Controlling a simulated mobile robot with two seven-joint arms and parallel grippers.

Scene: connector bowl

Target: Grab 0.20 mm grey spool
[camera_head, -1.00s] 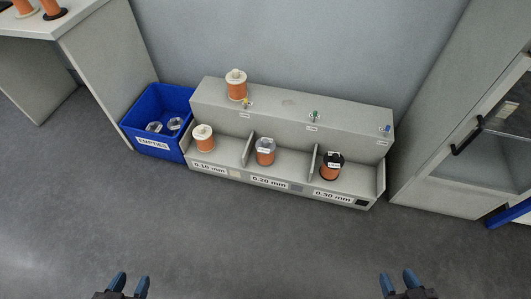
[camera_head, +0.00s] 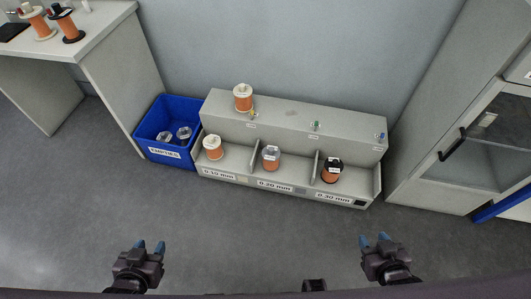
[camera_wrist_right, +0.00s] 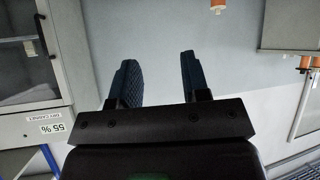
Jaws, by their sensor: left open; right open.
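The grey spool (camera_head: 271,158), with a grey top flange and orange winding, stands in the middle compartment of the grey rack (camera_head: 230,178), above the label "0.20 mm". My left gripper (camera_head: 149,246) is open and empty, in front of the rack and to its left. My right gripper (camera_head: 374,240) is open and empty, in front of the rack near its right end. Both are well apart from the spool. The right wrist view shows the open blue fingers (camera_wrist_right: 157,80) with nothing between them; the grey spool is not recognisable there.
A white spool (camera_head: 213,148) stands in the left compartment, a black one (camera_head: 332,170) in the right. Another white spool (camera_head: 243,98) stands on the rack's top. A blue empties bin (camera_head: 165,152) is left of the rack, a cabinet (camera_head: 450,150) right. Floor in front is clear.

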